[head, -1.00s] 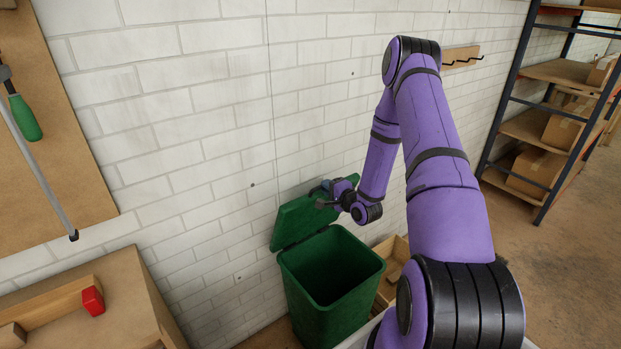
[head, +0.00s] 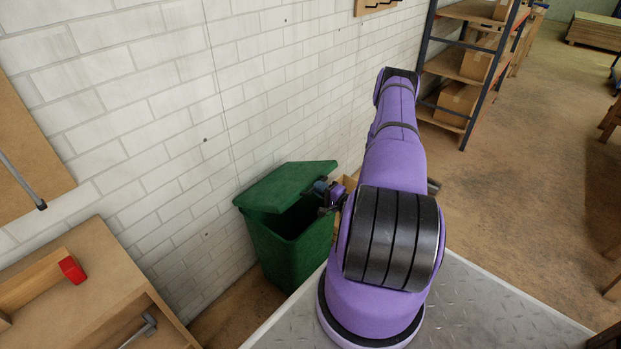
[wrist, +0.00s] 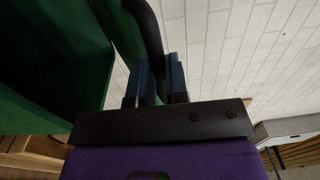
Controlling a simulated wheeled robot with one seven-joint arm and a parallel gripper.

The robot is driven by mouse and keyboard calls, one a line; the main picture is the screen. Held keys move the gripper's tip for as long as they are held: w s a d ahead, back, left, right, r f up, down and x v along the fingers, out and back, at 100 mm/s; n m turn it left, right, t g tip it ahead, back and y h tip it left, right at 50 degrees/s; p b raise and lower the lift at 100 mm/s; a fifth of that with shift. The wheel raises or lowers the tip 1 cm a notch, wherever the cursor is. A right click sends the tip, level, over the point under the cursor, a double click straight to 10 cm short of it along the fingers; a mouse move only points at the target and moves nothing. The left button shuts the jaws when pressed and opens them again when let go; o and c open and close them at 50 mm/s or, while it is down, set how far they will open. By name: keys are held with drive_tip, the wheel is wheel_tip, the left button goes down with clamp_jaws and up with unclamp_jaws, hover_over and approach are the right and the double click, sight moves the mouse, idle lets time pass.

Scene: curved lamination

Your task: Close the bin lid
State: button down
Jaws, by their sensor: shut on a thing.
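The green bin (head: 288,255) stands against the white brick wall. Its green lid (head: 285,186) is hinged on the wall side and tilted partly open, with a dark gap between lid and bin rim. My gripper (head: 321,187) is at the lid's right end and is shut on the lid. In the wrist view my gripper's blue fingers (wrist: 162,80) close around a dark curved part that looks like the lid's edge or handle. Green bin surfaces (wrist: 60,60) fill the left of that view. My arm hides part of the bin's right side.
A wooden bench (head: 95,290) with a red block (head: 72,269) stands at the left. A shelf with boxes (head: 459,100) stands at the back; open floor (head: 530,190) lies right.

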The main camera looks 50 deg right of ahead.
drive_tip(key=s+f+t, duration=0.2)
drive_tip(key=f, duration=0.5)
drive_tip(key=s+f+t, duration=0.2)
drive_tip(key=f, duration=0.5)
drive_tip(key=shift+s+t, duration=0.25)
drive_tip(key=shift+t, duration=0.05)
drive_tip(key=shift+d+f, duration=0.1)
drive_tip(key=c, duration=1.1)
unclamp_jaws()
drive_tip(key=v, duration=1)
drive_tip(key=shift+s+d+f, duration=0.1)
drive_tip(key=shift+s+f, duration=0.1)
drive_tip(key=shift+s, duration=0.15)
